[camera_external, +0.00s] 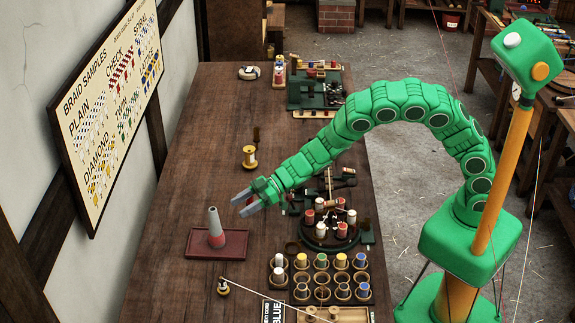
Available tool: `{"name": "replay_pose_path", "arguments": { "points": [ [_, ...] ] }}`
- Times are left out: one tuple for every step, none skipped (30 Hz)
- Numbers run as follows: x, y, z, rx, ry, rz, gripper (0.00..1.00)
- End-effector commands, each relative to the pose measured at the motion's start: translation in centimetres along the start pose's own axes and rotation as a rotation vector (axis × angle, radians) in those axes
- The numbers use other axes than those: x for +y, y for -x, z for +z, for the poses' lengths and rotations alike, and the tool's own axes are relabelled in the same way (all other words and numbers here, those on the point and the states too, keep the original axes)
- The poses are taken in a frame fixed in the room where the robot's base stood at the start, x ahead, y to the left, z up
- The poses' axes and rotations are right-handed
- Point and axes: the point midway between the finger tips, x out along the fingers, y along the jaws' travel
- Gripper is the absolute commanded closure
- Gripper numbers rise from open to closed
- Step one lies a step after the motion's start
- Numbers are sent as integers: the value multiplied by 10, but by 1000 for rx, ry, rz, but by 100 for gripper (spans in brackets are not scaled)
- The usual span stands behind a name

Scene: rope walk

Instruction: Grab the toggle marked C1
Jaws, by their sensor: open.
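My gripper (240,204) is open and empty, with its grey fingers apart above the table. It hangs to the upper right of a grey-and-red cone (215,230) that stands upright on a dark red tray (203,254). I cannot make out a C1 mark on anything in view. Small pale wooden pieces (310,312) lie at the bottom edge, partly cut off; whether any is the toggle I cannot tell.
A rack of colored spools (320,292) stands at the front right, with a round bobbin stand (330,238) behind it. A small weight on a cord (223,287) lies front left. A yellow spool (249,157) stands farther back. The table (195,140) is bare along the back left.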

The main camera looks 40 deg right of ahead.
Motion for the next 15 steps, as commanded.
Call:
{"name": "replay_pose_path", "arguments": {
  "points": [
    [-10,-13,3,-7,8,-32,45],
    [-17,-20,5,-11,14,-53,45],
    [-27,-31,6,-16,24,-84,45],
    [-35,-40,7,-19,33,-109,45],
    [-43,-49,9,-24,41,-134,45],
    [-55,-60,13,-32,50,-168,45],
    [-64,-68,15,-37,58,-191,45],
    [-72,-76,15,-40,68,-215,45],
    [-83,-85,18,-46,81,-244,45],
    [-91,-92,21,-53,87,-264,45],
    [-99,-98,24,-57,95,-283,45],
    [-108,-106,26,-62,105,-307,45],
    [-114,-110,27,-65,113,-322,45],
    [-120,-114,28,-69,120,-335,45],
    [-126,-119,31,-74,126,-350,45]
  ]
}}
